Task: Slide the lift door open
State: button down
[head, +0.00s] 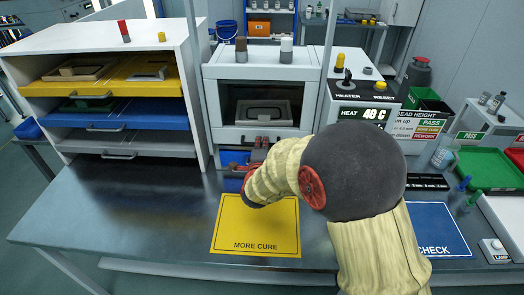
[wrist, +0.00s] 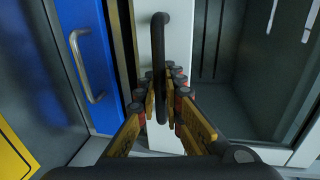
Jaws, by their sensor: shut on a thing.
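The lift door (head: 235,132) is the white-framed front of the white cabinet in the middle of the bench, with a dark window. It appears down, and a grey tray-like part shows behind the window. In the wrist view the door's white frame (wrist: 177,30) carries a black bar handle (wrist: 159,35). My gripper (head: 259,150) is at the lower edge of the door in the head view. In the wrist view my gripper (wrist: 162,88) has its fingers on both sides of the handle, shut on it.
Left stands a shelf rack with a yellow drawer (head: 120,90) and a blue drawer (head: 150,112). A yellow MORE CURE mat (head: 255,235) lies below my wrist. A heater panel (head: 350,117) reading 40 C stands right of the cabinet. The bench's left front is clear.

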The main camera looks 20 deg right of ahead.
jog(key=p, duration=0.8)
send_near(263, 90)
jog(key=x, duration=0.5)
jog(key=shift+w, duration=0.1)
jog(key=c, duration=2.2)
grip_release()
jog(key=shift+o, duration=1.2)
jog(key=shift+f, duration=0.1)
jog(key=v, duration=1.2)
